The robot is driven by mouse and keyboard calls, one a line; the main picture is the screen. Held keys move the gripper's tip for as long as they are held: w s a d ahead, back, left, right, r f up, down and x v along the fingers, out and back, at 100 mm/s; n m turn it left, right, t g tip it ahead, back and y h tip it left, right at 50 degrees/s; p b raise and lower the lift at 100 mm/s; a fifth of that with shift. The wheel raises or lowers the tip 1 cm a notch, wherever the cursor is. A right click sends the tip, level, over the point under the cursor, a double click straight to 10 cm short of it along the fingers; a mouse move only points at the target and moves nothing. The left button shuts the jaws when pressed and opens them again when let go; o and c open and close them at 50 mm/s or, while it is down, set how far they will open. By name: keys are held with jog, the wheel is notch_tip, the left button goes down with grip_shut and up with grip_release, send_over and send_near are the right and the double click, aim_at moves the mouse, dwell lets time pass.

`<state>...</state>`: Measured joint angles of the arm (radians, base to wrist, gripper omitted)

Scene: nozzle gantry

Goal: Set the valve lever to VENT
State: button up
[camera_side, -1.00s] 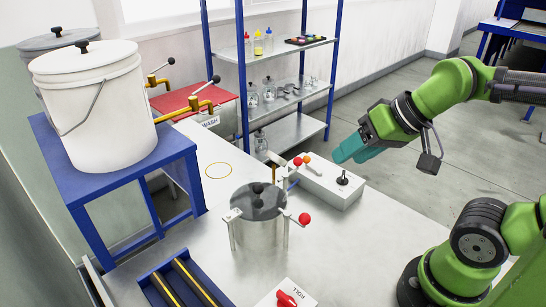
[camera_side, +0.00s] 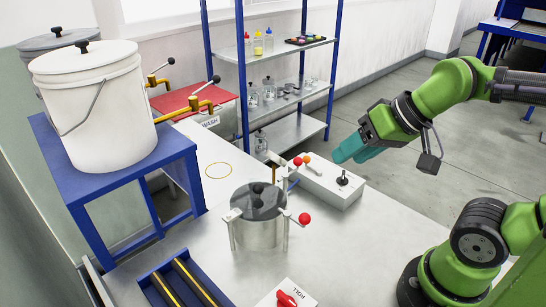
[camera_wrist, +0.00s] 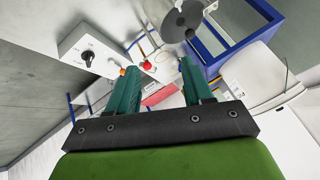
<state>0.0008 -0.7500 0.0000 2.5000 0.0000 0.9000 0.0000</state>
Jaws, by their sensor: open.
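A red ball knob (camera_side: 297,161), apparently on a small lever, shows at the left end of a white control box (camera_side: 325,186). The knob also shows in the wrist view (camera_wrist: 147,65), between my fingers in the picture. I cannot read a VENT mark or tell the lever's setting. A lidded metal pot (camera_side: 258,228) stands in front, with another red ball (camera_side: 304,218) on an arm at its right. My gripper (camera_side: 348,152) is open and empty, raised above and beyond the box, touching nothing. Its teal fingers are apart in the wrist view (camera_wrist: 160,68).
A white bucket (camera_side: 95,105) stands on a blue stand at left. A blue tray (camera_side: 155,290) and a red-handled item (camera_side: 288,298) lie at the front. A shelf rack (camera_side: 285,90) stands behind.

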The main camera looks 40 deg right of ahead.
jog(key=n+g+h, duration=0.3)
jog(key=n+g, duration=0.2)
jog(key=n, duration=1)
send_over(307, 157)
jog(key=s+a, duration=0.2)
jog(key=s, duration=0.1)
jog(key=x, duration=1.8)
jog(key=shift+s+d, duration=0.25)
jog(key=shift+c, duration=0.3)
grip_shut()
